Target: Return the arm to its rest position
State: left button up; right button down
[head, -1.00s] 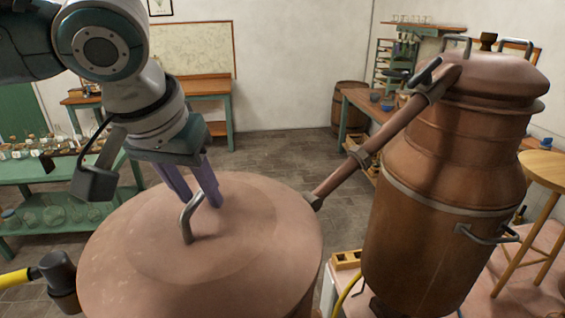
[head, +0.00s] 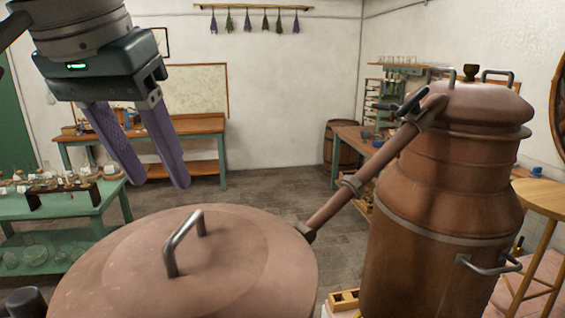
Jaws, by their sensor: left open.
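My left gripper (head: 160,182) is in the upper left of the head view, with its two purple fingers apart and nothing between them. It hangs in the air above and to the left of the copper lid (head: 245,250). The lid's grey bar handle (head: 183,240) stands upright and is clear of the fingers. My right gripper does not show.
A tall copper still (head: 440,215) stands at right, with a copper pipe (head: 365,175) slanting down to the lidded vessel. A green table with glassware (head: 85,205) is at left. A wooden stool (head: 540,195) is at far right. Open floor lies behind the vessel.

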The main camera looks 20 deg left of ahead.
pick_arm(q)
jog(key=s+d+f+m+h+p, duration=0.1)
jog(key=d+f, duration=0.1)
jog(key=d, duration=0.1)
jog(key=s+d+f+m+h+p, duration=0.1)
jog(key=s+d+f+m, duration=0.1)
jog(key=d, duration=0.2)
jog(key=s+d+f+m+h+p, duration=0.1)
jog(key=s+d+f+p, duration=0.1)
jog(key=d, duration=0.1)
jog(key=shift+d+m, duration=0.25)
jog(key=shift+m, duration=0.05)
jog(key=s+a+f+y+p, duration=0.1)
jog(key=s+a+f, duration=0.1)
jog(key=s, duration=0.4)
jog(key=s+a+f+p, duration=0.2)
jog(key=s+a, duration=0.1)
jog(key=s, duration=0.3)
jog(key=shift+f+g+y, duration=0.4)
jog(key=shift+s, duration=0.1)
